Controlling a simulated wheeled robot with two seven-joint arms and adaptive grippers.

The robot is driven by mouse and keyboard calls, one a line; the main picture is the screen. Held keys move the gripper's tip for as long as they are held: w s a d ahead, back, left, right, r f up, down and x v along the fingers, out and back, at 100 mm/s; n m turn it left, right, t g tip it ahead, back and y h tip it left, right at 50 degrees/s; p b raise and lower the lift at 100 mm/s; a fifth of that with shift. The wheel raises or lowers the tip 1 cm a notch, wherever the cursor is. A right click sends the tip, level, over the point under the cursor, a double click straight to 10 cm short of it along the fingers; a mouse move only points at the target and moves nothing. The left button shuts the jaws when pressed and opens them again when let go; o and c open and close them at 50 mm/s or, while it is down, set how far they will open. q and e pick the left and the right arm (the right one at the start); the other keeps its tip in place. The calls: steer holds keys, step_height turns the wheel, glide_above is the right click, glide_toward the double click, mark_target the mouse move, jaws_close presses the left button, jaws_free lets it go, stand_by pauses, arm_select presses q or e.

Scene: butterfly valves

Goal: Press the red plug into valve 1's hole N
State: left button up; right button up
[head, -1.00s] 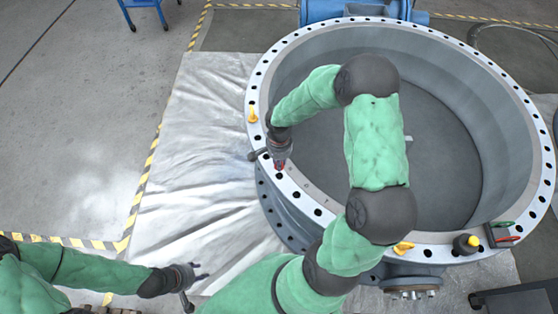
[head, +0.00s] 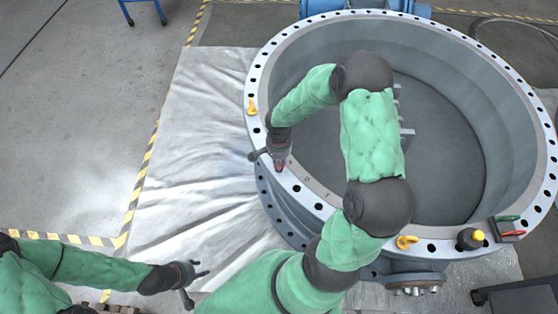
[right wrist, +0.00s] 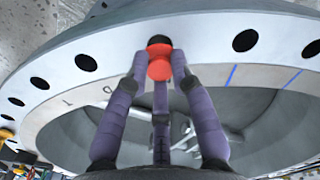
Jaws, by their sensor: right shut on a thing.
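The big round valve (head: 298,203) has a pale flange ring with many dark holes. My right gripper (head: 279,164) is over the left part of this ring, shut on the red plug (right wrist: 160,63). In the right wrist view the fingertips (right wrist: 160,72) hold the plug at the ring, with a dark hole (right wrist: 158,42) directly behind it. The plug covers part of that hole; I cannot tell whether its end is inside. No letter N is readable. My left gripper (head: 197,273) is open and empty, low and left of the valve, away from it.
Yellow clips (head: 252,106) (head: 407,242) sit on the ring. A dark bottle with a yellow cap (head: 470,239) and a small tray (head: 506,229) with green- and red-handled items are at right. In the right wrist view, blue marks (right wrist: 231,75) line the inner ring.

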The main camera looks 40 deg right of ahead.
steer(key=shift+f+b, duration=0.1)
steer(key=shift+b, duration=0.5)
stand_by(0.9)
steer(key=shift+f+b, duration=0.7)
steer(key=shift+b, duration=0.15)
stand_by(1.1)
steer(key=shift+f+b, duration=0.2)
steer(key=shift+b, duration=0.2)
steer(key=shift+f+b, duration=0.35)
steer(key=o, duration=1.4)
steer(key=shift+r, duration=0.1)
steer(key=shift+c, duration=0.2)
